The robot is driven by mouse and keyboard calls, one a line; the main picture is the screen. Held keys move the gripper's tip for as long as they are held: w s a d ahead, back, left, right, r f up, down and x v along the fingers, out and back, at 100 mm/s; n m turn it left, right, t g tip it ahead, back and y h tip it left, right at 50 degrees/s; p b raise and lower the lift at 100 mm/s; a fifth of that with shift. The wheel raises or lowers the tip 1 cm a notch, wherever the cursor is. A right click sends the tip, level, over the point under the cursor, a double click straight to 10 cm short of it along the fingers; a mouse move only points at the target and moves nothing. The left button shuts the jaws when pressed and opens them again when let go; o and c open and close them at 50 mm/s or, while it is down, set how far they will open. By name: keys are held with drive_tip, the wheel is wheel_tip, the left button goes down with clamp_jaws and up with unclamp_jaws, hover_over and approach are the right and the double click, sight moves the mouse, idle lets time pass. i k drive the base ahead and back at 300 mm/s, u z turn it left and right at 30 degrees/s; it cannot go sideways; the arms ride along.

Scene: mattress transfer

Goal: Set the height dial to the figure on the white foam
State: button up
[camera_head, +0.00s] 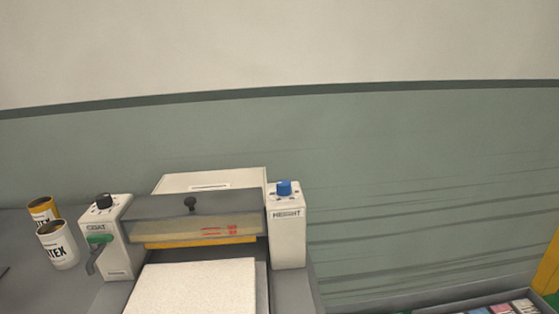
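The height dial (284,188) is a blue knob on top of the white right-hand post of a machine, above the label HEIGHT. Small marks sit around it, too small to read. The white foam (192,290) is a pale slab lying on the machine's bed at the bottom of the view, its near end cut off by the frame. I see no figure on the part of the foam that shows. My gripper is not in view.
The machine's left post (112,240) has a black knob (104,201) and a green-handled lever (98,240). A clear guard (195,215) spans the posts. Two tins stand left, one yellow (43,209), one white (57,246). A tray (450,305) of coloured items lies lower right.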

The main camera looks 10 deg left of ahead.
sight(283, 187)
drive_tip(key=u, duration=0.35)
drive_tip(key=i, duration=1.1)
drive_tip(key=u, duration=0.2)
